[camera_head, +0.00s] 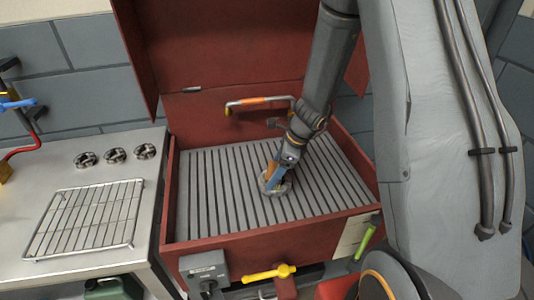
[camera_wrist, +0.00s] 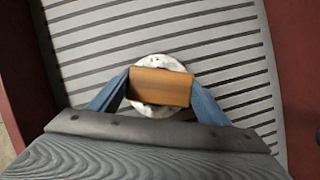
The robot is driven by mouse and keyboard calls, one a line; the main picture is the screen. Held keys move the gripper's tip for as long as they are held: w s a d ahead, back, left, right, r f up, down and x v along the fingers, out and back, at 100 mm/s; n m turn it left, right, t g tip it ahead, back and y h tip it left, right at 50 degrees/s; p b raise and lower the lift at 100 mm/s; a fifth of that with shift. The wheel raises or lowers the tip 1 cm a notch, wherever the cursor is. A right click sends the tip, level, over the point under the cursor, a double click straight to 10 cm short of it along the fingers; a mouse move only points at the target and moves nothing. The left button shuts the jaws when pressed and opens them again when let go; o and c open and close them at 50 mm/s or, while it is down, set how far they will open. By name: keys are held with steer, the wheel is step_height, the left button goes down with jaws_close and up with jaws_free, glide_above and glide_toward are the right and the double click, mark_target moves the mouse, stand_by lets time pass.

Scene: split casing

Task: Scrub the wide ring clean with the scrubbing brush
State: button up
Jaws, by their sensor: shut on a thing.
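My gripper (camera_head: 279,172) reaches down into the open red box, its blue fingers shut on the scrubbing brush (camera_head: 271,171). In the wrist view the brush shows as an orange-brown wooden block (camera_wrist: 160,87) between the fingertips. Directly beneath it is a round, whitish piece with dark patches, apparently the wide ring (camera_wrist: 153,61), lying on the slatted grate. It also shows in the head view (camera_head: 276,189), partly covered by the fingers. The brush covers the ring's middle, so any hole and the bristles are hidden. Whether brush and ring touch is unclear.
The grey slatted grate (camera_head: 215,190) is clear around the ring. The red box's walls (camera_head: 250,238) enclose it, with a raised lid (camera_head: 220,50) behind. An orange-handled bar (camera_head: 260,101) sits at the back. A wire rack (camera_head: 88,215) and several round dark fittings (camera_head: 115,155) are on the left counter.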

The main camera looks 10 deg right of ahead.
steer(key=shift+a, duration=1.15)
step_height(320, 180, up, 4)
steer(key=p, duration=0.2)
steer(key=shift+s+f+p, duration=0.15)
steer(key=shift+f+p, duration=0.1)
steer(key=shift+p, duration=0.1)
step_height(320, 180, up, 5)
steer(key=p, duration=0.4)
steer(key=shift+f+p, duration=0.15)
steer(key=shift+p, duration=0.25)
